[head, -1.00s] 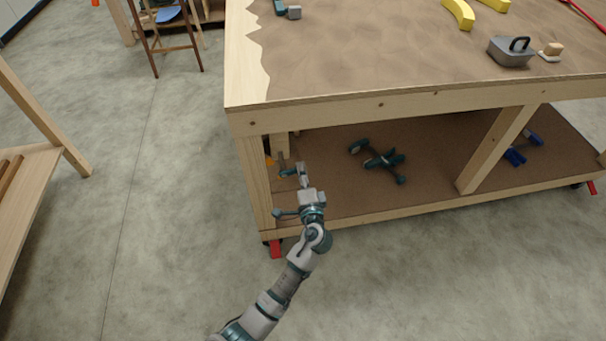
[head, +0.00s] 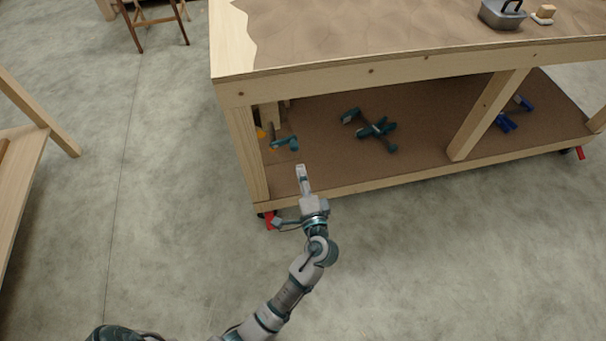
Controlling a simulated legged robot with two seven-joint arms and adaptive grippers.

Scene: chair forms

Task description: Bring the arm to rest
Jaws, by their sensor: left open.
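My left gripper (head: 288,197) is open and empty, with its two fingers spread apart. It shows in front of the near left corner of the workbench (head: 370,72). One finger overlaps the edge of the lower shelf in the picture, and the other shows near the red caster at the left leg. I cannot tell the exact gap to the bench. My left arm comes up from the bottom of the view, bent at the wrist. My right gripper is not in view.
Teal clamps (head: 372,129) and blue clamps (head: 505,122) lie on the lower shelf (head: 420,150). A grey metal box with a handle (head: 500,14) stands on the bench top. A wooden stand (head: 22,190) is at the left. The concrete floor between is clear.

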